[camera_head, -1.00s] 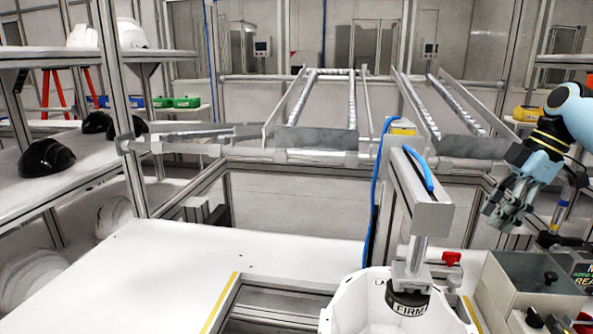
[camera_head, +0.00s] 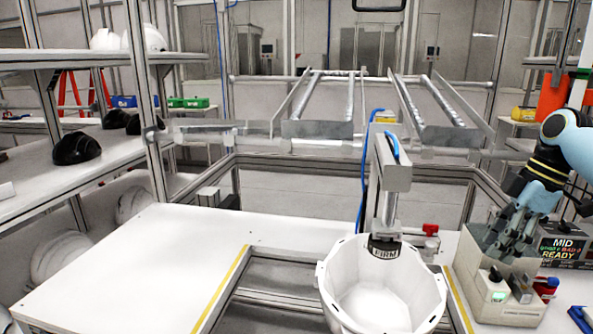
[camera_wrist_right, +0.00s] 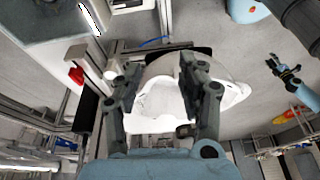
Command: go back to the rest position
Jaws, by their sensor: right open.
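A white helmet shell (camera_head: 375,303) sits open side up under a press-like post whose dark pad reads "FIRM" (camera_head: 384,251). It also shows in the right wrist view (camera_wrist_right: 158,100), beyond the fingers. My right gripper (camera_head: 497,248) is right of the shell and apart from it, in front of a grey-beige box. In the right wrist view my right gripper (camera_wrist_right: 160,75) has its fingers spread with nothing held. A small dark gripper, apparently my left gripper (camera_wrist_right: 287,72), shows at the right of that view, too small to tell its jaws.
A white table (camera_head: 140,265) is clear at left. Shelves at left hold black shells (camera_head: 76,149) and white shells (camera_head: 108,40). Metal rails (camera_head: 318,131) stand behind.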

